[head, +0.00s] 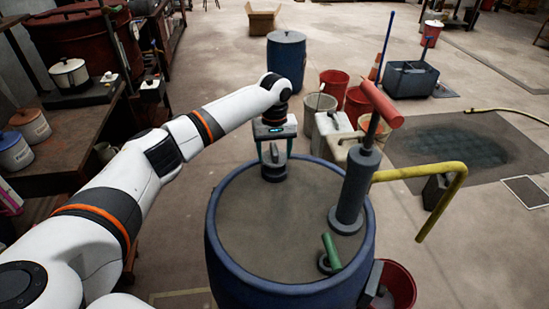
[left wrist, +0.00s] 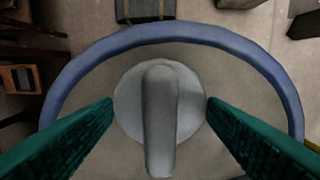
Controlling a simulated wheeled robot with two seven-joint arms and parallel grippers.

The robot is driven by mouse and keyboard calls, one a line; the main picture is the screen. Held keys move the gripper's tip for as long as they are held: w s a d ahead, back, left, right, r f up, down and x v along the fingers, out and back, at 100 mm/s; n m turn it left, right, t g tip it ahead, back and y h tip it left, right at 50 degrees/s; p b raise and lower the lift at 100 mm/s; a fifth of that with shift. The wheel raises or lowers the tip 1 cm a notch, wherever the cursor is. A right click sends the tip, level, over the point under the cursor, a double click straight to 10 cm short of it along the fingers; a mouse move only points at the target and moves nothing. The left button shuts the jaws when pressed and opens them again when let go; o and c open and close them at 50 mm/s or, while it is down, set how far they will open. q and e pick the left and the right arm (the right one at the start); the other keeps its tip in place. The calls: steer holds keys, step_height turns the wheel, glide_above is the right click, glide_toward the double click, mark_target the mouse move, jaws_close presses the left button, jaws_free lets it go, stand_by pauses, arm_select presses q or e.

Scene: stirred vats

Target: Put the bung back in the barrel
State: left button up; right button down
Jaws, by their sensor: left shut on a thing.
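The blue barrel (head: 213,240) stands in front of me with a flat grey-brown top; its blue rim also curves across the left wrist view (left wrist: 170,33). My left gripper (head: 273,157) points down over the far part of the top. It is shut on the grey bung (head: 273,174), a round disc with a raised bar handle. In the left wrist view the bung (left wrist: 160,110) sits between the green fingers, one at each side. The bung is at or just above the barrel top; I cannot tell whether it touches. I see no bung hole. My right gripper is out of view.
A grey pump (head: 358,185) with a red handle (head: 382,103) and yellow spout (head: 440,170) stands on the barrel's right side. A small green-handled fitting (head: 331,252) is near the front. Buckets (head: 319,108) and another blue drum (head: 286,58) stand behind. A bench (head: 70,150) is left.

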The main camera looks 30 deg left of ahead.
mark_target(274, 158)
arm_select(q)
step_height(274, 158, down, 2)
steer(key=shift+f, duration=0.35)
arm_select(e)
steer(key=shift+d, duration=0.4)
arm_select(q)
steer(key=shift+f, duration=0.1)
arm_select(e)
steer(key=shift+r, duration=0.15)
arm_select(q)
steer(key=o, duration=1)
steer(key=shift+f, duration=0.15)
steer(key=shift+r, duration=0.3)
step_height(274, 158, up, 12)
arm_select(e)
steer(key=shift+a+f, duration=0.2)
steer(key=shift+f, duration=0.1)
